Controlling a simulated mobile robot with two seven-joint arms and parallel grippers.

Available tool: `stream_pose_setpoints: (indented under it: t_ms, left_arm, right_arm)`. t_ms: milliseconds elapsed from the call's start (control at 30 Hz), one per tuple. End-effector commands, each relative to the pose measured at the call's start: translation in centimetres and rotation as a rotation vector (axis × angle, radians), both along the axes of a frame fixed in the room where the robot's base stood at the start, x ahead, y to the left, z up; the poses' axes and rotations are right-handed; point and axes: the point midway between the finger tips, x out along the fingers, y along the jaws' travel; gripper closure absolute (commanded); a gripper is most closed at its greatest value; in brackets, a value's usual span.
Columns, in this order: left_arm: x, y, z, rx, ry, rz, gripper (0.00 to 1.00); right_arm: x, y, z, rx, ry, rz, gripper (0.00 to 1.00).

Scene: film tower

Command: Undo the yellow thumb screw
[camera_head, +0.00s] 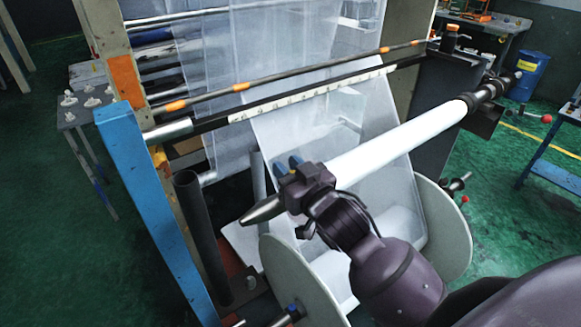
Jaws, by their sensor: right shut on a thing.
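The white film roll (400,142) lies on a shaft running from lower left to upper right. The shaft's near end (262,209) is a bare metal taper. My right gripper (289,166), with blue fingertips, is at this near end, across the shaft just left of the roll. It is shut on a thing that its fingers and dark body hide. I cannot make out the yellow thumb screw. It may be hidden behind the gripper. My left gripper is not in view.
A blue post (155,200) and a dark upright tube (193,225) stand left of my gripper. Large round discs (290,265) are below the shaft. A rod with orange bands (290,76) crosses behind. The green floor is open at left.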

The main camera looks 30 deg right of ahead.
Motion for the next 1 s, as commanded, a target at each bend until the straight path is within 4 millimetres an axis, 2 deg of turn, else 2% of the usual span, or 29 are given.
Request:
stream_pose_setpoints:
  t_ms: [600, 1000]
  left_arm:
    - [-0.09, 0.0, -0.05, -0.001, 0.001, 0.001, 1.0]
    - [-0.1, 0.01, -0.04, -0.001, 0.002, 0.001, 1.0]
  right_arm:
    - [-0.11, 0.6, 0.0, -0.006, 0.002, 0.413, 0.95]
    - [-0.29, 0.9, 0.01, -0.003, 0.002, 0.569, 0.95]
